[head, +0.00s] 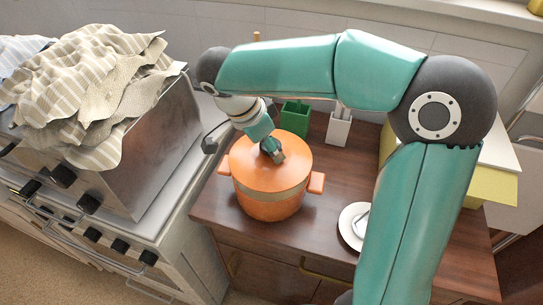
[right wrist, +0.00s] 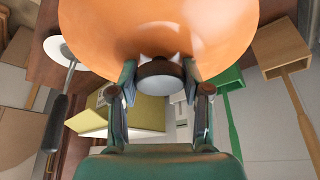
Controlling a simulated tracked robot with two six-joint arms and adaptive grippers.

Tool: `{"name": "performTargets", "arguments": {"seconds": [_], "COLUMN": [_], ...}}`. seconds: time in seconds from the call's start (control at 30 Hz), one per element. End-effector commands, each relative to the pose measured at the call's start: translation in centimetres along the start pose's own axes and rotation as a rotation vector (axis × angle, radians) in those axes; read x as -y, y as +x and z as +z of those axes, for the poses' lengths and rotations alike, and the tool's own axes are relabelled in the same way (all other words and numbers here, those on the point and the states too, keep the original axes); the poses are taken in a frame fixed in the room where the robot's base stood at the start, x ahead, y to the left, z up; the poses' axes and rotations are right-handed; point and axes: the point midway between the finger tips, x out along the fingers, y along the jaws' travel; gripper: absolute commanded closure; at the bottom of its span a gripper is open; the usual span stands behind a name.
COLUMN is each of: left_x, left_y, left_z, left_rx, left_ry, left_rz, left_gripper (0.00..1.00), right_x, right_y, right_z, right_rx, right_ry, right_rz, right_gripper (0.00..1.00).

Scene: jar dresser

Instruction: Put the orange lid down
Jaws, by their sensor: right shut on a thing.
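The orange lid (head: 262,172) is at the mouth of the orange pot (head: 268,208), roughly level and lined up with it. I cannot tell whether it rests on the rim or hangs just above it. My right gripper (head: 272,152) reaches down from above and is shut on the lid's knob. In the right wrist view the lid (right wrist: 110,22) fills the top, and the dark knob (right wrist: 160,84) sits between the fingers of the right gripper (right wrist: 162,76). The pot stands on the brown dresser top (head: 325,185). My left gripper is not in view.
A green holder (head: 294,118) and a white holder (head: 338,130) stand behind the pot. A white plate (head: 352,222) lies to its right, partly behind my arm. A yellow box (head: 490,183) is at the far right. A stove (head: 150,215) with a striped cloth (head: 90,80) stands left.

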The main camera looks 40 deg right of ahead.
Motion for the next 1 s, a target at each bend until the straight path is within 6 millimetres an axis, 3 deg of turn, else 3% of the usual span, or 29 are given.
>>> {"name": "performTargets", "arguments": {"seconds": [0.27,0.53,0.57,0.7,1.0], "left_x": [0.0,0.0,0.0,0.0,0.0], "left_y": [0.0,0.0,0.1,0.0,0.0], "left_z": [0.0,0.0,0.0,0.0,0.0], "left_rx": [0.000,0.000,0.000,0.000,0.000], "left_ry": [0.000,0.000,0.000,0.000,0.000], "left_rz": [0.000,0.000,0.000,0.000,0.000], "left_gripper": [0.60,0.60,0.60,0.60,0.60], "right_x": [-0.1,0.0,0.0,0.0,0.0], "right_y": [3.3,3.6,3.6,3.6,3.5], "right_z": [1.4,1.5,1.6,1.6,1.5], "right_rx": [-0.001,0.000,0.000,0.000,0.000], "right_ry": [-0.001,-0.001,-0.001,-0.002,-0.002], "right_rz": [0.004,0.001,0.001,0.001,0.001], "right_gripper": [0.93,0.93,0.49,0.27,0.27]}}
